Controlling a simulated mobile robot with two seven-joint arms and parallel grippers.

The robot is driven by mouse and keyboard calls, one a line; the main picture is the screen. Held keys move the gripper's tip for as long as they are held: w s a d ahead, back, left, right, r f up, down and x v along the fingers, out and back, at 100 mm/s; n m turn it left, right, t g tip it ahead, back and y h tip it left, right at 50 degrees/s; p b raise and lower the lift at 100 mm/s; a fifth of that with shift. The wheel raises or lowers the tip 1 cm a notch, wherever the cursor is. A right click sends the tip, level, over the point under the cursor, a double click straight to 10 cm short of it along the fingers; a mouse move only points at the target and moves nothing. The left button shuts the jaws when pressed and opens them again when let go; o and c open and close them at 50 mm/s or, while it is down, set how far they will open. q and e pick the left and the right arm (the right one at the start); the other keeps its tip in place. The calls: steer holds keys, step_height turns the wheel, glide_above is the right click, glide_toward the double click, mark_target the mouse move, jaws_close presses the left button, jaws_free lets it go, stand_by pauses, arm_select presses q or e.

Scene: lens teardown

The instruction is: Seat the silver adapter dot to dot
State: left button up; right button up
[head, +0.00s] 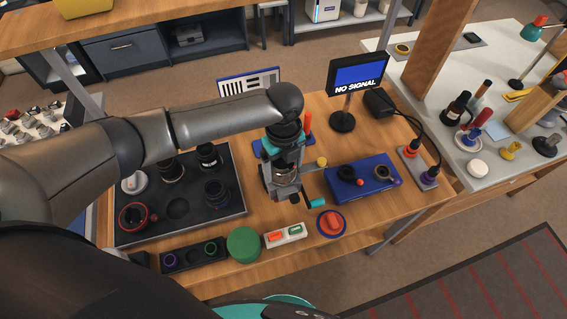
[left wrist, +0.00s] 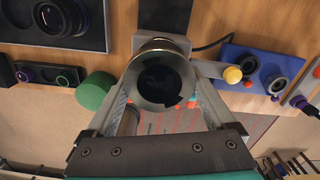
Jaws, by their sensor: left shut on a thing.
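My left gripper (head: 287,190) is over the middle of the wooden bench. Its jaws are shut around a round piece with a shiny silver rim and a dark middle, which looks like the silver adapter (head: 286,171). In the left wrist view the adapter (left wrist: 160,50) sits between the two fingers (left wrist: 162,112), its open face towards the camera. I cannot make out alignment dots on it. A grey bar with a yellow knob (left wrist: 232,75) lies close behind it; whether they touch is unclear. My right gripper is not in view.
A black tray (head: 236,212) with several lenses is at left. A green disc (head: 243,243), a white button box (head: 285,235) and a blue disc with a red knob (head: 332,223) stand in front. A blue mat (head: 377,195) and a monitor (head: 358,75) are at right.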

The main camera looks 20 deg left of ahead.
arm_select(q)
steer(key=shift+s+f, duration=0.3)
steer(key=shift+f, duration=0.4)
stand_by(0.9)
steer(key=o, duration=1.1)
steer(key=shift+c, duration=0.2)
steer(key=shift+o, duration=0.4)
steer(key=shift+w, duration=0.3)
steer(key=shift+r, duration=0.25)
step_height(320, 180, up, 15)
steer(key=p, duration=0.1)
steer(key=shift+f, duration=0.15)
